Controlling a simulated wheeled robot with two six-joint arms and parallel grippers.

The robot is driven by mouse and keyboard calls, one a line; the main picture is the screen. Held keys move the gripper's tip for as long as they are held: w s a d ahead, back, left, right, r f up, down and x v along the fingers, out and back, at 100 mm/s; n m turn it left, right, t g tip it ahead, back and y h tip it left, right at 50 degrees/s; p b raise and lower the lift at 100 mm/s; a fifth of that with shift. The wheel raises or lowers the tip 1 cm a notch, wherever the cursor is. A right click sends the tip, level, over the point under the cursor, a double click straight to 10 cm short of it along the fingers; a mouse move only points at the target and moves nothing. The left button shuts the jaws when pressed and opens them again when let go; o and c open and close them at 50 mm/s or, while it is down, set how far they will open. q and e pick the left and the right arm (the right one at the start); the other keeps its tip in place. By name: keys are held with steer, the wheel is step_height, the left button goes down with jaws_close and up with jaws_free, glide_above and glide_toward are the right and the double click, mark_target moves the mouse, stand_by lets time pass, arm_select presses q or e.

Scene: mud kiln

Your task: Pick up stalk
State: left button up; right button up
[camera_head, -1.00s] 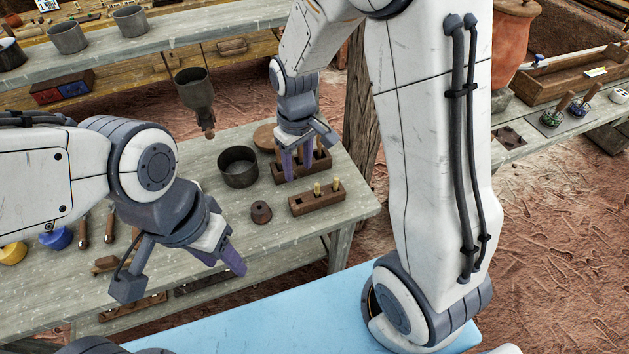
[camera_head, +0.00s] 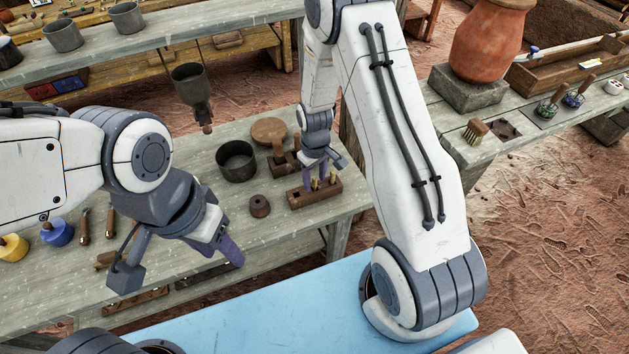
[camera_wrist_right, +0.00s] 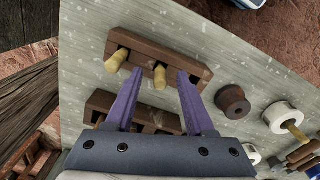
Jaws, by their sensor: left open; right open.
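Two yellowish stalks, one here (camera_head: 332,178) and the other showing in the right wrist view (camera_wrist_right: 118,62), stand in a small brown wooden block (camera_head: 316,196) on the grey table. The block also shows in the right wrist view (camera_wrist_right: 205,76). My right gripper (camera_head: 315,181) is open over the block. In the right wrist view its purple fingers (camera_wrist_right: 160,72) stand apart either side of one stalk, and I cannot tell whether they touch it. The other stalk is outside the left finger. My left gripper (camera_head: 233,256) is open and empty near the table's front edge.
A second wooden rack (camera_wrist_right: 103,105) lies close to the block. A dark round pot (camera_head: 236,161), a small brown cylinder (camera_head: 260,206) and a round wooden disc (camera_head: 269,131) stand nearby. A clay jar (camera_head: 488,42) stands on the right bench.

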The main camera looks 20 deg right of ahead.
steer(key=shift+f, duration=0.75)
jaws_close()
steer(key=shift+r, duration=0.1)
